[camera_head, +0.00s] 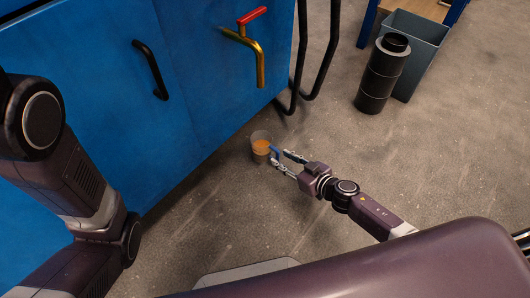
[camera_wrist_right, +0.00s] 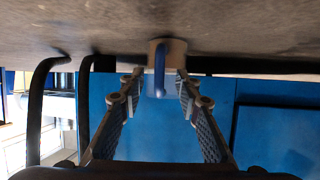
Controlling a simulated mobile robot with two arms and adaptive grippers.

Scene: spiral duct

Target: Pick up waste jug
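The waste jug (camera_head: 260,143) is a small clear container with orange-brown contents and a blue handle. It stands upright on the floor below the brass tap, close to the blue cabinet. My right gripper (camera_head: 279,160) is open, with its fingertips at the handle side of the jug. In the right wrist view the jug (camera_wrist_right: 170,47) is ahead, its blue handle facing me between the two spread fingers (camera_wrist_right: 158,88). I cannot tell whether a finger touches the handle. My left arm shows at the left, but its gripper is out of view.
The blue cabinet (camera_head: 200,90) has a black handle (camera_head: 150,70) and a brass tap with a red lever (camera_head: 252,45). Black bent tubes (camera_head: 305,60) stand beside it. A black canister (camera_head: 382,75) and a grey bin (camera_head: 420,50) stand at upper right. The floor between is clear.

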